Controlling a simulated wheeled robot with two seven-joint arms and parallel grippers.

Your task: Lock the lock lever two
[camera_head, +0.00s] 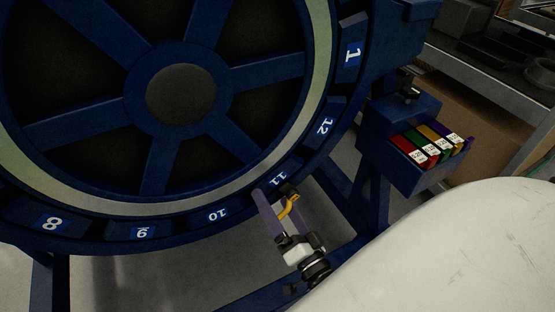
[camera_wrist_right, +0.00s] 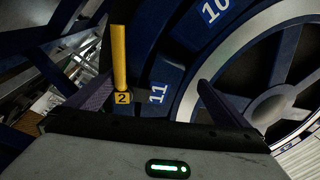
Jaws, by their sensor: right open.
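The lock lever two is a yellow bar (camera_wrist_right: 119,55) with a "2" tag at its base in the right wrist view, beside the panel marked 11. It also shows as a small bent yellow piece (camera_head: 290,207) under the ring's lower right in the head view. My right gripper (camera_wrist_right: 155,84) is open, with its purple fingers spread. The lever stands between the fingers in the picture, close to the left finger; I cannot tell if they touch. In the head view my right gripper (camera_head: 276,194) is at the ring's lower edge. My left gripper is not in view.
The big blue ring (camera_head: 325,126) with numbered panels and a spoked hub fills the upper left. A blue holder (camera_head: 401,172) with red, green, yellow and purple labelled blocks is at the right. Blue frame struts (camera_head: 340,190) stand behind my right gripper.

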